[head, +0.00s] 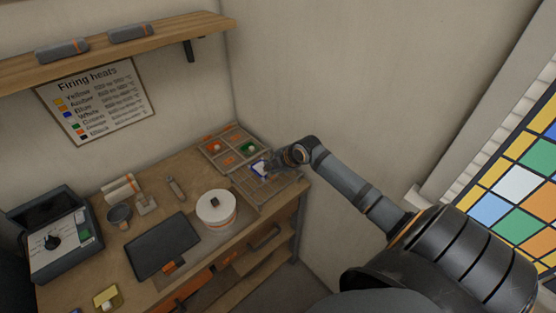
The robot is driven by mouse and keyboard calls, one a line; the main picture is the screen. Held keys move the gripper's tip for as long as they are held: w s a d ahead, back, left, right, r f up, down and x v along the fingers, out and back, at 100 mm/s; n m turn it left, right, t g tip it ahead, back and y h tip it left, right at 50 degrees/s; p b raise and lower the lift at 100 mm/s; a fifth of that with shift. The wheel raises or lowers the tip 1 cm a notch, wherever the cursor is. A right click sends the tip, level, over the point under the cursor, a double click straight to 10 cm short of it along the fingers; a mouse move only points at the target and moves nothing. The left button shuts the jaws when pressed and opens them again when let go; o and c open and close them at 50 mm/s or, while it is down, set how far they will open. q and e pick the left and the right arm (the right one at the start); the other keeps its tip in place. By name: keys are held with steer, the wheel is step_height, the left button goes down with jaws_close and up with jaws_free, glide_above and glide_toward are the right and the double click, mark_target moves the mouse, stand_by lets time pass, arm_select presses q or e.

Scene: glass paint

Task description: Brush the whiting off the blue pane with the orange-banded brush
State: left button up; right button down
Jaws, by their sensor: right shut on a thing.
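The blue pane (260,169) lies at the left part of a wire rack at the table's far right corner. Its middle looks white and its edge blue. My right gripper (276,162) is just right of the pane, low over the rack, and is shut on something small. That thing is mostly hidden by the gripper and is most likely the orange-banded brush; its band cannot be made out. Whether it touches the pane cannot be told. My left gripper is not in view.
The wire rack (281,186) sits beside a divided tray (229,131) with orange and green pieces. A white pot (216,208), a dark slab (162,245) and small tools (146,204) stand to the left. A kiln-like box (55,240) is at far left.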

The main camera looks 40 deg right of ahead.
steer(key=w+b, duration=0.1)
steer(key=w, duration=0.1)
steer(key=w+b, duration=0.2)
steer(key=w, duration=0.1)
steer(key=shift+w+a+f, duration=0.15)
steer(key=shift+w+a, duration=0.05)
steer(key=shift+w, duration=0.1)
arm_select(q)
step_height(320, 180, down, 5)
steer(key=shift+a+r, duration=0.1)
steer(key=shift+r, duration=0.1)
arm_select(e)
steer(key=shift+w, duration=0.2)
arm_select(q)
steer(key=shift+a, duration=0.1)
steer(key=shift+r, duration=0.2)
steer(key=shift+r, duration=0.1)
